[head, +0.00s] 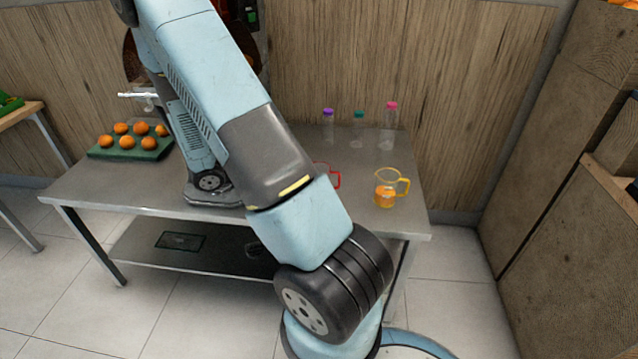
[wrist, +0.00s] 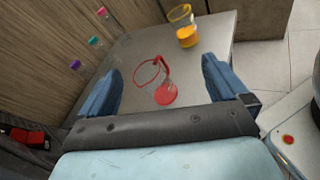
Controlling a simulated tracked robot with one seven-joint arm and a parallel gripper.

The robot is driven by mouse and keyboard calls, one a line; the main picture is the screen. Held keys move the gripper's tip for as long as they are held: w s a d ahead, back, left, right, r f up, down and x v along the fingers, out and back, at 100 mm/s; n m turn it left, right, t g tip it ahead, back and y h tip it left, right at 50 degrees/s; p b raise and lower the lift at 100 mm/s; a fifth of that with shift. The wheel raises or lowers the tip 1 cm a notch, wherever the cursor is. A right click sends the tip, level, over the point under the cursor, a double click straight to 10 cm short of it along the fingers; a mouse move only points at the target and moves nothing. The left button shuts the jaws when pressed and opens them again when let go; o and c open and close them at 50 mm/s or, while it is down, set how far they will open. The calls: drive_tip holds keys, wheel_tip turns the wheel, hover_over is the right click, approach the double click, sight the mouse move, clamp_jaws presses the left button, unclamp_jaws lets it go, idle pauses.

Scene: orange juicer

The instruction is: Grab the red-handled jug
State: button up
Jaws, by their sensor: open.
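The red-handled jug (wrist: 165,93) stands on the metal table in the wrist view, with a red rim, a red handle and red at its bottom. In the head view only its red handle (head: 336,177) and part of the rim show; my arm hides the rest. My gripper (wrist: 160,84) is open and empty in the wrist view, its two blue fingers left and right of the jug in the picture. The jug appears between the fingers, but I cannot tell how far below or beyond them it is. In the head view my gripper is hidden behind my arm.
A yellow-handled jug with orange juice (head: 386,194) stands right of the red one. Bottles with purple (head: 328,128), teal (head: 358,130) and pink (head: 389,128) caps stand at the table's back. A green tray (head: 128,152) of oranges is at the left. The table's (head: 405,222) front right is clear.

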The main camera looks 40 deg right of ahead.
wheel_tip(320, 180, down, 10)
drive_tip(key=w+d+f+n+t+h, duration=0.1)
drive_tip(key=w+d+n+t+h, duration=0.1)
drive_tip(key=w+n+t+h, duration=0.3)
drive_tip(key=n+y, duration=0.1)
drive_tip(key=n, duration=0.1)
approach(327, 165)
drive_tip(key=shift+g, duration=0.4)
drive_tip(key=d, duration=0.7)
drive_tip(key=shift+w+f, duration=0.2)
drive_tip(key=shift+w, duration=0.15)
drive_tip(key=c, duration=1.2)
drive_tip(key=shift+r, duration=0.1)
drive_tip(key=shift+c, duration=0.2)
